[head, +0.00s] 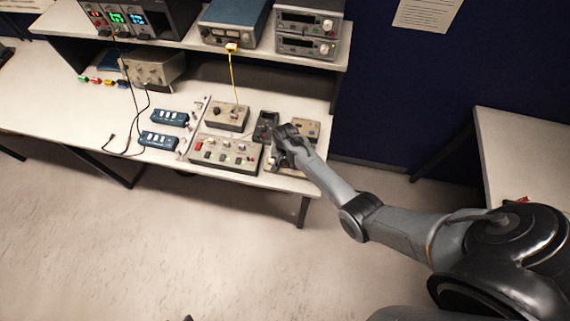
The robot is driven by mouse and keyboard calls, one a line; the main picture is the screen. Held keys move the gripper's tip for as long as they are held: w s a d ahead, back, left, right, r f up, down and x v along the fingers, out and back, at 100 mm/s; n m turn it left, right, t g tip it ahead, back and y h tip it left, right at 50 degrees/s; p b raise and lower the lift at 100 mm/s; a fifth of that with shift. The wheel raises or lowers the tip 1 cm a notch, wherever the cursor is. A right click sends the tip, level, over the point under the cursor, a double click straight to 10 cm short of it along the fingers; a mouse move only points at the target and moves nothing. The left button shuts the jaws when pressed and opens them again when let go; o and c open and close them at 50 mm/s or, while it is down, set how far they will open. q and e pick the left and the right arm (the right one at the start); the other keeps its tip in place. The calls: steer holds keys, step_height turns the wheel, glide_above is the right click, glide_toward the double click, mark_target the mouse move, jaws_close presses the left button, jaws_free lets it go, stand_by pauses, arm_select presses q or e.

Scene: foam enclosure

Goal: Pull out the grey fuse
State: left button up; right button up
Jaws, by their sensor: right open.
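My right gripper (281,146) is at the right end of the workbench (75,105), low over a small box (285,167) that it partly covers. Its fingers are small and dark here, and I see nothing held between them. I cannot make out the grey fuse; it may be hidden by the gripper or too small to tell. A dark upright block (265,121) stands just left of the gripper. A small tan box (306,128) lies just right of it. My left gripper is not in view.
A wide control panel (226,154) with knobs and a red part lies left of the gripper. A box with a yellow cable (228,116) is behind it. Two blue power strips (160,139) lie further left. Instruments (232,22) fill the shelf above. The bench's front left is clear.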

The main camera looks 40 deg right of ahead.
stand_by(0.5)
steer(key=shift+c, duration=0.6)
jaws_close()
steer(key=shift+r+p, duration=0.1)
steer(key=shift+p, duration=0.2)
